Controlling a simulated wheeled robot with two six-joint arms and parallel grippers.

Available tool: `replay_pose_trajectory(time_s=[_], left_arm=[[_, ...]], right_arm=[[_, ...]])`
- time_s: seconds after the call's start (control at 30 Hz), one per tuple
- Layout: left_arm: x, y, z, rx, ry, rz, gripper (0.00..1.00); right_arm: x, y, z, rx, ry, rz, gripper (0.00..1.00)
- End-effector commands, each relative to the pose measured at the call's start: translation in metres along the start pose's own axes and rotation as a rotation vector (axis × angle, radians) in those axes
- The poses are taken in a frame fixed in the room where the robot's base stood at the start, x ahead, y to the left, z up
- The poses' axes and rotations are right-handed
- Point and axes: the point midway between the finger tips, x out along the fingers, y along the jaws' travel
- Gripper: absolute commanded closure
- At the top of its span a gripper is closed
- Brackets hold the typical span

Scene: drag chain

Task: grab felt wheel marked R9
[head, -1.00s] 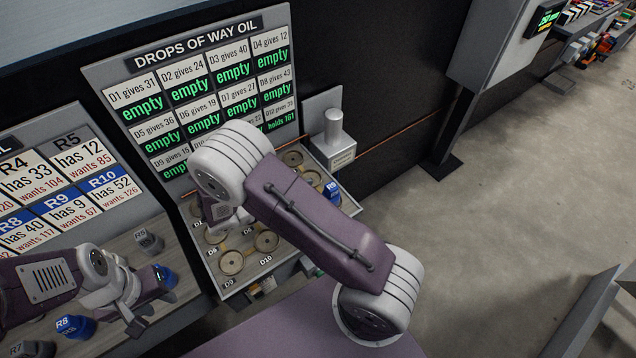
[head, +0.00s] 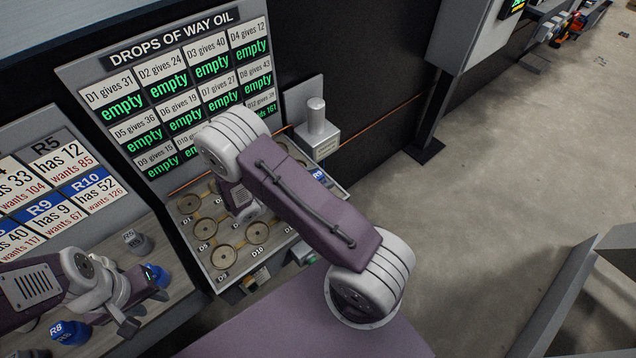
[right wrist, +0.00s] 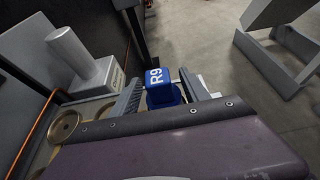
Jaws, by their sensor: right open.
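A grey post on a block (head: 316,125) stands close behind R9. A grey piece marked R5 (head: 136,242) and a blue one marked R8 (head: 70,332) stand on the left shelf. The board of oil drops (head: 170,85) rises behind the tray. Open floor lies right.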

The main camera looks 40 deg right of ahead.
Motion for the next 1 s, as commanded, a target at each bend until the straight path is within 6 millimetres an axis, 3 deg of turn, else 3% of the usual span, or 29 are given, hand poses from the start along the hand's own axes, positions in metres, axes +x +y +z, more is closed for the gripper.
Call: replay_pose_trajectory(time_s=[0.2,0.4,0.77,1.0], left_arm=[[0.000,0.000,0.000,0.000,0.000,0.000,0.64],[0.000,0.000,0.000,0.000,0.000,0.000,0.64],[0.000,0.000,0.000,0.000,0.000,0.000,0.64],[-0.003,0.000,0.000,0.000,0.000,0.000,0.64]], right_arm=[[0.001,0.000,0.000,0.001,0.001,0.002,0.49],[0.001,0.000,-0.001,0.000,0.002,0.001,1.00],[0.000,0.000,0.001,0.001,0.005,0.001,1.00],[-0.013,0.001,0.031,0.006,0.004,0.002,1.00]])
